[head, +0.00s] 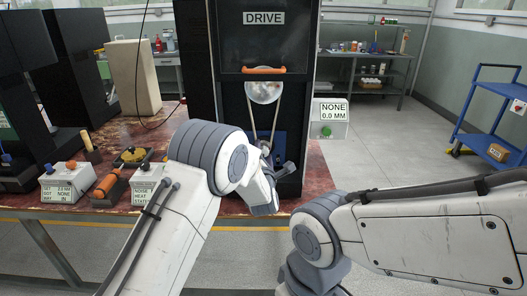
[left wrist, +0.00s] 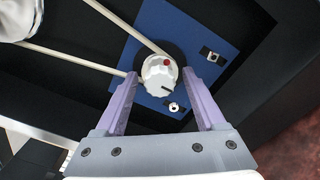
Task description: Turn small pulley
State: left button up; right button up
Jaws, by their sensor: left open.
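The small pulley shows in the left wrist view as a white ribbed knob (left wrist: 159,77) with a red dot and a dark mark, in front of a dark round part on a blue plate (left wrist: 207,35). Two pale belt runs (left wrist: 90,62) lead to it. My left gripper (left wrist: 159,82) is open, with one purple finger on either side of the knob; I cannot tell whether they touch it. In the head view my left wrist hides most of the pulley area below the large pale pulley (head: 263,92). My right arm shows, but its gripper does not.
The black DRIVE cabinet (head: 228,100) has an orange handle (head: 264,70). A box reading NONE 0.0 MM (head: 333,112) with a green button stands to its right. A blue cart (head: 486,112) stands far right.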

pick_arm(q)
jog(key=shift+w, duration=0.4)
jog(key=c, duration=1.1)
